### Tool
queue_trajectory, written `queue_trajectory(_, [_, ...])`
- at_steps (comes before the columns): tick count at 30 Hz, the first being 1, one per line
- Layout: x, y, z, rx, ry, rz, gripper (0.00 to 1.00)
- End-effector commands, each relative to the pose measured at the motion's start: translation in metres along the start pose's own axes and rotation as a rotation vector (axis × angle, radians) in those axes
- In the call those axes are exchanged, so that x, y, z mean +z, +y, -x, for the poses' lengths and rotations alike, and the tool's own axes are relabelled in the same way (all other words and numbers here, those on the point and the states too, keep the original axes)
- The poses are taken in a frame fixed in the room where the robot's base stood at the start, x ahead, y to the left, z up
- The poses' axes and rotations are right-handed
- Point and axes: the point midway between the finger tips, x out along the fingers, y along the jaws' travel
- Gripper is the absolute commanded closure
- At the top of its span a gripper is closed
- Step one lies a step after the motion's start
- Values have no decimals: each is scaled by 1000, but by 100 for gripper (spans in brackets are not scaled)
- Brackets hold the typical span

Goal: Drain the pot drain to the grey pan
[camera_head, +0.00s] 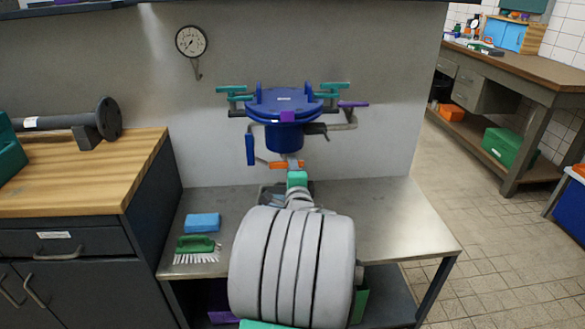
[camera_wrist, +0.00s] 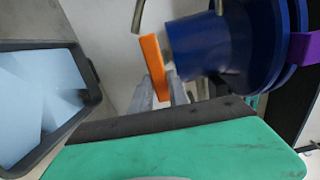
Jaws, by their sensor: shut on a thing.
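The blue pot (camera_head: 285,108) is mounted on the back wall above the steel table, with teal clamps around its lid. Its drain has an orange handle (camera_head: 277,164) under the pot; it also shows in the wrist view (camera_wrist: 153,62). My gripper (camera_head: 294,164) is at this handle, with its fingers (camera_wrist: 164,88) shut on it. The grey pan (camera_head: 266,196) is on the table below, partly hidden by my arm. In the wrist view the pan (camera_wrist: 93,92) holds a pale blue, faceted-looking surface; I cannot tell whether it is liquid.
A blue sponge (camera_head: 202,222) and a green brush (camera_head: 197,248) lie on the steel table (camera_head: 405,225) at left. A gauge (camera_head: 191,42) is on the wall. A wooden-topped cabinet (camera_head: 70,185) stands at left. The table's right side is clear.

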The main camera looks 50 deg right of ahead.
Motion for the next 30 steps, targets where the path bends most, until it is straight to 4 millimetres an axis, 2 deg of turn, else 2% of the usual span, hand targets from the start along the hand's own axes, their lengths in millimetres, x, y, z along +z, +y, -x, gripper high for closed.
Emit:
queue_trajectory(1, [0,1,0,2,0,-2,100])
queue_trajectory(2, [0,1,0,2,0,-1,78])
queue_trajectory(9, [0,1,0,2,0,0,58])
queue_trajectory(16, [0,0,0,1,0,1,58])
queue_trajectory(19, [-1,-1,7,0,1,2,58])
queue_trajectory(27, [-2,-1,60,-1,4,1,58])
queue_trajectory(30, [-1,0,73,0,2,1,58])
